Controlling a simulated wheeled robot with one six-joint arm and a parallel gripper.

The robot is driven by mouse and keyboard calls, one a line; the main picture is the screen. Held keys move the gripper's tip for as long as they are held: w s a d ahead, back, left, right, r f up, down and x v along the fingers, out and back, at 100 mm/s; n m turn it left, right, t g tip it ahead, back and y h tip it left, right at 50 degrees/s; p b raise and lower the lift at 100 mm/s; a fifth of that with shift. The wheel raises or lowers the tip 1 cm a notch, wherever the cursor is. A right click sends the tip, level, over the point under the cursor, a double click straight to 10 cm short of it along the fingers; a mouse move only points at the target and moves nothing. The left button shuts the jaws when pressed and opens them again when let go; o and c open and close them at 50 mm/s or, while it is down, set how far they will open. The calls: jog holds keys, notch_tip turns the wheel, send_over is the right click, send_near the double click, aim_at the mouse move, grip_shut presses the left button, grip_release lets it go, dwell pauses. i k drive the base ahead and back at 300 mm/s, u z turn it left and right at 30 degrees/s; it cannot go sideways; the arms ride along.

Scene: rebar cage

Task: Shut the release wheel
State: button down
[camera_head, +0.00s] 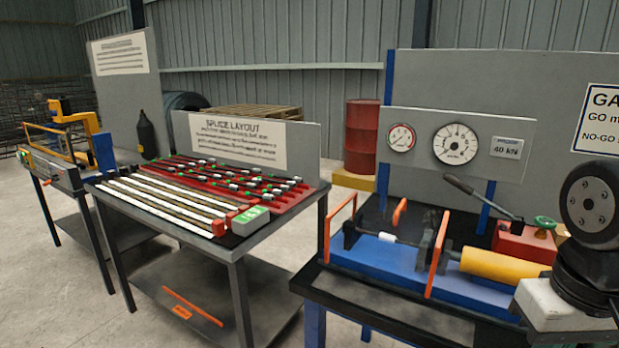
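The release wheel (545,222) is a small green handwheel on top of the red pump block (524,243), at the right on the blue test bench. I cannot tell from this view whether it is open or shut. A long dark pump lever (480,195) slopes up to the left from the red block. My own arm links stand at the right edge, close to the wheel in the picture and nearer the camera. My gripper is not in view.
A splice table (285,228) with bars is left. Floor shows between the benches.

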aim_at(544, 222)
jog(key=z, duration=0.8)
jog(key=k, duration=1.1)
jog(key=z, duration=0.95)
jog(key=i, duration=0.9)
jog(key=u, duration=0.5)
jog(key=i, duration=0.9)
jog(key=u, duration=0.8)
